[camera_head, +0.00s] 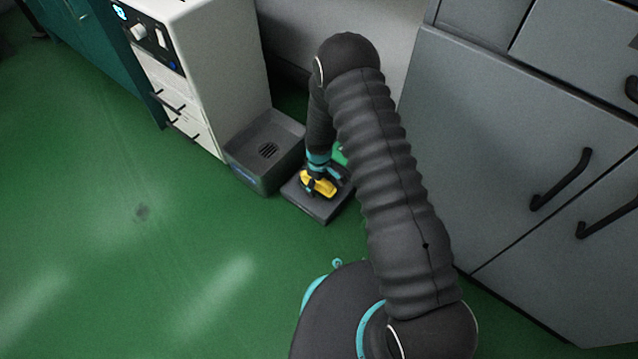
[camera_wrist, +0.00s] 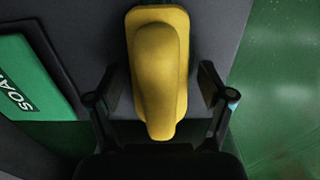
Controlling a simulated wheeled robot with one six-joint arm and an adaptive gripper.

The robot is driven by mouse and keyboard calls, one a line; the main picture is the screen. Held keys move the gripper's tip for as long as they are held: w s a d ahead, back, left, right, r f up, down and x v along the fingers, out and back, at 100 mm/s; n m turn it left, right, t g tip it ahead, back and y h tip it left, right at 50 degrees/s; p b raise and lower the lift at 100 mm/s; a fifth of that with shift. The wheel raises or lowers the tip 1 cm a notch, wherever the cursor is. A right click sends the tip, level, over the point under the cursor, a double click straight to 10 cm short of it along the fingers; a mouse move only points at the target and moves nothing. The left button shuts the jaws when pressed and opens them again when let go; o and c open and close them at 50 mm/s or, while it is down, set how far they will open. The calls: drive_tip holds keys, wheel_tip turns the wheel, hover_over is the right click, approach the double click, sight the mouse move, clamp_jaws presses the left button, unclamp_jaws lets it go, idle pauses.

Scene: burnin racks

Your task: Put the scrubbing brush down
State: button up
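The yellow scrubbing brush (camera_wrist: 160,70) appears to lie on a dark grey flat platform (camera_wrist: 222,20) in the wrist view, its narrow end toward me. My gripper (camera_wrist: 160,92) has a finger on each side of the brush, with a visible gap at both sides, so it is open around it. In the head view the brush (camera_head: 324,187) shows as a yellow patch under my gripper (camera_head: 319,187), over the low dark platform (camera_head: 317,209) on the floor. The brush's underside is hidden.
A grey open basin (camera_head: 244,173) with a drain grate stands left of the platform, against a white cabinet (camera_head: 225,60). Grey cabinets (camera_head: 500,150) with black handles stand at right. A green panel with partly visible lettering (camera_wrist: 30,85) lies at left. Green floor is clear at left.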

wheel_tip(320, 180, up, 12)
drive_tip(key=shift+r+p, duration=0.15)
drive_tip(key=shift+p, duration=0.65)
idle(0.4)
drive_tip(key=shift+s+d+m, duration=0.15)
drive_tip(key=shift+s+m, duration=0.25)
drive_tip(key=s+d+m+g, duration=0.2)
drive_tip(key=s, duration=0.3)
drive_tip(key=s+d+r+m+t+p, duration=0.1)
drive_tip(key=s+d+r, duration=0.3)
drive_tip(key=r, duration=1.1)
drive_tip(key=s+d+r+m+t+p, duration=0.2)
drive_tip(key=s+d+r+m+t, duration=0.2)
drive_tip(key=s+r, duration=0.6)
drive_tip(key=s+d+r+m+t+p, duration=0.2)
drive_tip(key=s+d+r, duration=0.3)
drive_tip(key=r, duration=1.7)
drive_tip(key=s, duration=0.3)
drive_tip(key=shift+d+r+m+t, duration=0.2)
drive_tip(key=shift+d+m+t, duration=0.1)
drive_tip(key=shift+d, duration=0.05)
